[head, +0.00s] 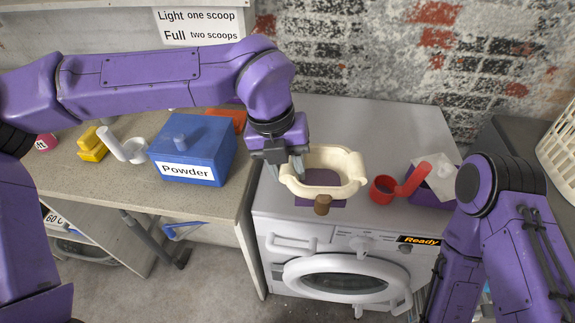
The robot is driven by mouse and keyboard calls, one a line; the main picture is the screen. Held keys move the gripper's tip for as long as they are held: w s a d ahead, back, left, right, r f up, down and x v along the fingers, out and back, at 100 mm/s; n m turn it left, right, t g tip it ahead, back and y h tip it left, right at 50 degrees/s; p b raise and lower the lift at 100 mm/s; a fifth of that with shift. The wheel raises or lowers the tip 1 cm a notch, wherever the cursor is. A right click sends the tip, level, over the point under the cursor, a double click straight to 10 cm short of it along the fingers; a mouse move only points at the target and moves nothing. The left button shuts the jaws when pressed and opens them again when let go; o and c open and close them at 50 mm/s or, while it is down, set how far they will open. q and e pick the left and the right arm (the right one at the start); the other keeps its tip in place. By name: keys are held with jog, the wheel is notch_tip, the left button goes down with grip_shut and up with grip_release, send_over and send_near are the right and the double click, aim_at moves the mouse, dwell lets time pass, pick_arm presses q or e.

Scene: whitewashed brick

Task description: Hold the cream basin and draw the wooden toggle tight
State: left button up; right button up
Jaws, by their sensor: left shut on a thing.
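The cream basin (351,187) is an oval rim on top of the washing machine, with something purple inside and below it. My left gripper (284,178) is at the basin's left side and is shut on its rim. The wooden toggle (322,205) is a short brown cylinder at the basin's front, by the machine's front edge. Any cord on it is too small to make out. My right arm comes in at the right, bent downward, and its gripper is out of view.
A red scoop (384,189) and a purple container (432,190) stand right of the basin. A blue Powder box (188,150), a white scoop (134,150) and a yellow item (92,145) are on the left counter. The machine top (390,120) behind the basin is clear.

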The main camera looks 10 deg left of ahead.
pick_arm(q)
jog(key=shift+w+a+f, duration=0.25)
jog(key=shift+w+f, duration=1.75)
jog(key=shift+w, duration=0.2)
jog(key=shift+w+a+f, duration=0.25)
jog(key=shift+w+f, duration=1.75)
jog(key=shift+w, duration=0.2)
jog(key=shift+w+a+f, duration=0.25)
jog(key=shift+w+f, duration=1.75)
jog(key=shift+w, duration=0.2)
jog(key=shift+f, duration=0.1)
jog(key=o, duration=0.9)
jog(key=c, duration=0.9)
